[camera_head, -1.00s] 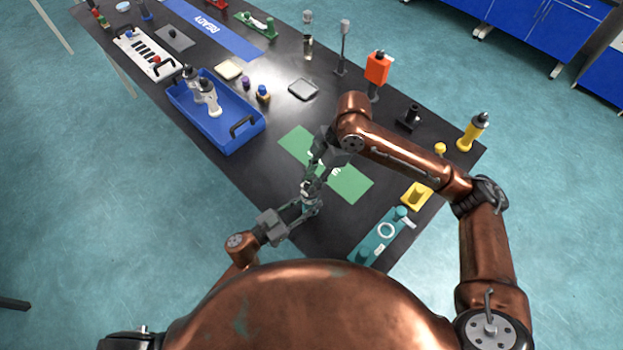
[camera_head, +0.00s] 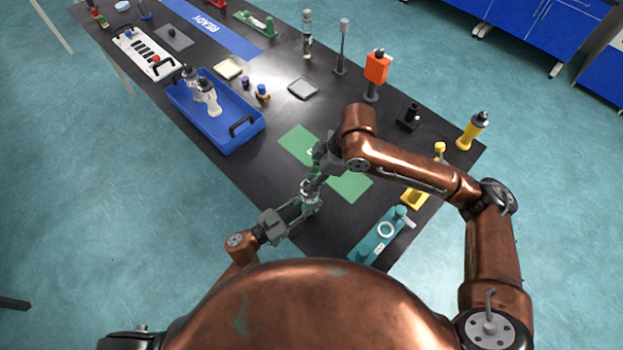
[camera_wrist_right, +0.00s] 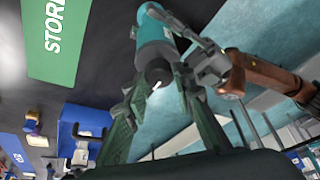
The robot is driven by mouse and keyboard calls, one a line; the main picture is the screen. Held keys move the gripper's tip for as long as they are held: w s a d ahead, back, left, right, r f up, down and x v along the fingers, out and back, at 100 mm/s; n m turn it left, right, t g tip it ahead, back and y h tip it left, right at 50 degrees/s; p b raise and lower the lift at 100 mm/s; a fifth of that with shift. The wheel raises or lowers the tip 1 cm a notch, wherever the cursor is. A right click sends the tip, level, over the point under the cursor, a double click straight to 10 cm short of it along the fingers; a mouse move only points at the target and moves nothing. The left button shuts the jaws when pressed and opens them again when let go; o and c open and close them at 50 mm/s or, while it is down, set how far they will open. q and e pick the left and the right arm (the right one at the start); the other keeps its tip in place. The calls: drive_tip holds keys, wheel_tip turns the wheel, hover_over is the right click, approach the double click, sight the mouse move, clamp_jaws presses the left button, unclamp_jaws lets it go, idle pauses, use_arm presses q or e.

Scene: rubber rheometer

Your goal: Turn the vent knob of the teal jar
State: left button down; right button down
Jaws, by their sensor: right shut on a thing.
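The teal jar (camera_wrist_right: 153,32) is held off the table in front of me, above the near end; in the head view it is small and partly covered by the grippers. Its dark vent knob (camera_wrist_right: 153,74), with a white mark, faces my right wrist camera. My right gripper (camera_head: 311,184) comes from above; its fingers (camera_wrist_right: 158,92) are shut on the knob, one on each side. My left gripper (camera_head: 302,208) comes from the lower left and is shut on the jar's body; it also shows in the right wrist view (camera_wrist_right: 190,50).
Below lies a green mat (camera_head: 296,143) with lettering. A teal fixture (camera_head: 376,238) and a yellow holder (camera_head: 414,197) stand to the right. A blue tray (camera_head: 222,145) with white-grey items is at the left. An orange device (camera_head: 376,68) and a yellow bottle (camera_head: 470,133) stand farther back.

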drive_tip(key=c, duration=1.6)
unclamp_jaws()
drive_tip(key=v, duration=1.2)
use_arm(q)
drive_tip(key=c, duration=1.5)
unclamp_jaws()
